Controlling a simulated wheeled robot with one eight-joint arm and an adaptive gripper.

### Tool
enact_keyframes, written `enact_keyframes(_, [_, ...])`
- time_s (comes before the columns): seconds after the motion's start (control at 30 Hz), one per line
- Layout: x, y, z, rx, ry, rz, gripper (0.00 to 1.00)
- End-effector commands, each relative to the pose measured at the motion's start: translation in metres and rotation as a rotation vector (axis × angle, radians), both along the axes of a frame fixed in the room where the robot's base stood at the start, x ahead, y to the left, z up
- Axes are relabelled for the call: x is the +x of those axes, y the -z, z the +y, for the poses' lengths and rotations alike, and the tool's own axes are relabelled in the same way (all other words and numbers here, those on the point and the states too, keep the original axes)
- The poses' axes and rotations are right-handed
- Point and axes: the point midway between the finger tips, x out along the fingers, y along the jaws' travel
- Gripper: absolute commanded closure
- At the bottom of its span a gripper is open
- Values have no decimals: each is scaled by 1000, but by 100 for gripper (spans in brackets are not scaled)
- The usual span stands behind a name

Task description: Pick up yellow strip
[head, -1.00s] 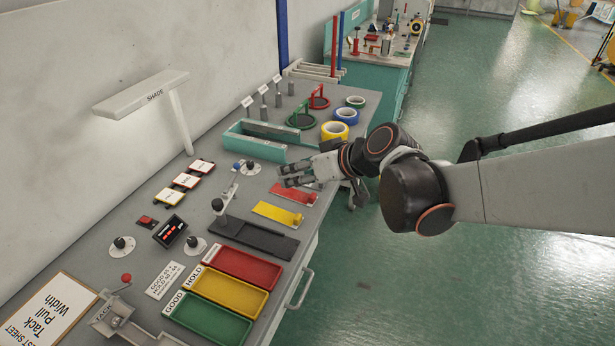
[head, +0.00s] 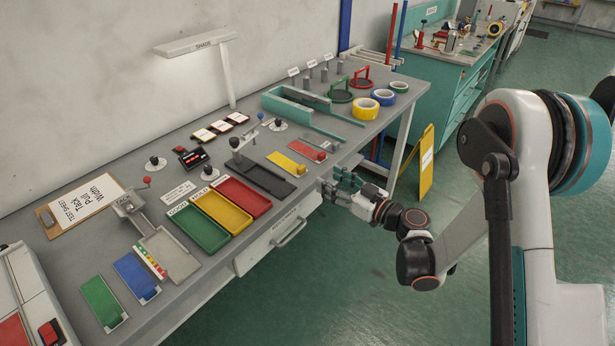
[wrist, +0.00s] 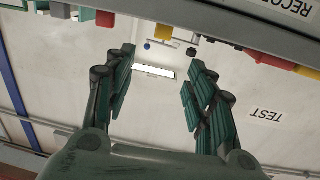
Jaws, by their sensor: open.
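The yellow strip (head: 287,164) lies flat on the grey bench in the head view, between the red strip (head: 307,149) and a dark grey plate (head: 266,179). My gripper (head: 338,184) is off the bench's front edge, to the right of and nearer than the yellow strip. It is apart from the strip. In the wrist view my gripper (wrist: 160,90) shows its two green fingers spread apart with nothing between them. I cannot clearly make out the yellow strip in the wrist view.
Red, yellow and green trays (head: 221,212) stand left of the strips. A teal channel (head: 290,108) and tape rolls (head: 367,108) stand behind. The bench's front edge (head: 300,208) and drawer handle (head: 290,232) are close to my gripper. Open floor lies to the right.

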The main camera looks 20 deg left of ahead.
Motion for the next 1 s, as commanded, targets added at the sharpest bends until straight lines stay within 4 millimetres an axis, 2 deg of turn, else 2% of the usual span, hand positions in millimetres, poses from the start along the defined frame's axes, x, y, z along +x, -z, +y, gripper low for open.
enact_keyframes(0.1, [0, 8, 3, 14, -3, -19, 50])
enact_keyframes(0.23, [3, 7, 10, 17, -5, -23, 50])
enact_keyframes(0.4, [12, 4, 30, 16, -5, -23, 50])
enact_keyframes(0.6, [29, 12, 63, 17, -6, -22, 50])
enact_keyframes(0.87, [39, 11, 81, 16, -5, -22, 50])
enact_keyframes(1.0, [46, 17, 93, 16, -4, -22, 50])
